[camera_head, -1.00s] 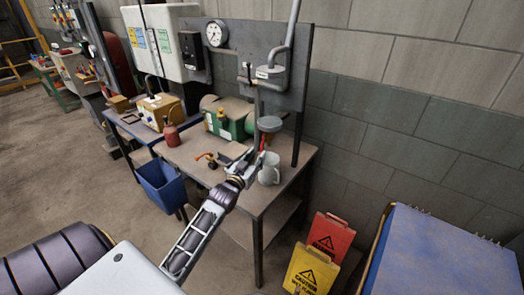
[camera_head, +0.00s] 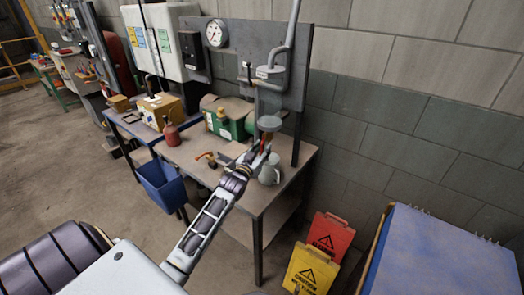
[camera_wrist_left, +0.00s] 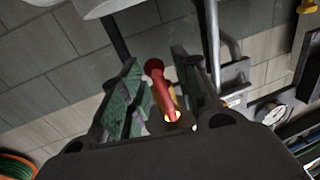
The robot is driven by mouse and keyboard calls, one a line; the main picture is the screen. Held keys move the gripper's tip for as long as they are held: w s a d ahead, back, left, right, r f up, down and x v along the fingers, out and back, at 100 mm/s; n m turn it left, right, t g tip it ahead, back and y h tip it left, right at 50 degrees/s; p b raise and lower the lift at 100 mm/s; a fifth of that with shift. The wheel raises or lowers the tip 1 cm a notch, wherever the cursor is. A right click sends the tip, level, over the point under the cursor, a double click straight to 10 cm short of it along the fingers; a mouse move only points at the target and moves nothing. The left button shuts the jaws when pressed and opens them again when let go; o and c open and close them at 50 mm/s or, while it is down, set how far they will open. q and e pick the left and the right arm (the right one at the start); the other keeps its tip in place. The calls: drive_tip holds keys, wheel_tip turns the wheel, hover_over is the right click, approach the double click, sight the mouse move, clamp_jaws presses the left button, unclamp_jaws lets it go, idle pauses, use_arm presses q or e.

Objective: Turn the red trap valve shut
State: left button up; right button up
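The red trap valve handle (camera_wrist_left: 163,92) shows in the left wrist view as a red lever with a round end, with a bit of yellow at its base. In the head view only a small red part (camera_head: 263,147) shows, below the grey trap on the pipe, partly hidden by my gripper. My left gripper (camera_head: 256,153) is at the handle; in the left wrist view its green-padded fingers (camera_wrist_left: 157,95) are open, one on each side of the handle, with gaps visible. My right gripper is out of view.
A grey jug (camera_head: 270,174) stands on the bench close to my left gripper. A brass valve with an orange handle (camera_head: 208,156), a red bottle (camera_head: 171,133) and a green pump (camera_head: 229,124) are on the bench. Caution signs (camera_head: 311,269) stand on the floor at right.

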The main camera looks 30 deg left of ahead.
use_arm(q)
drive_tip(key=shift+c, duration=0.4)
clamp_jaws()
drive_tip(key=shift+a, duration=0.1)
drive_tip(key=a+r+m+t+h, duration=0.2)
drive_tip(key=a+r+m+h, duration=0.2)
drive_tip(key=m, duration=1.6)
drive_tip(key=shift+w+a+r, duration=0.25)
drive_tip(key=shift+a+r, duration=0.55)
drive_tip(key=shift+r, duration=0.15)
drive_tip(key=shift+o, duration=0.4)
unclamp_jaws()
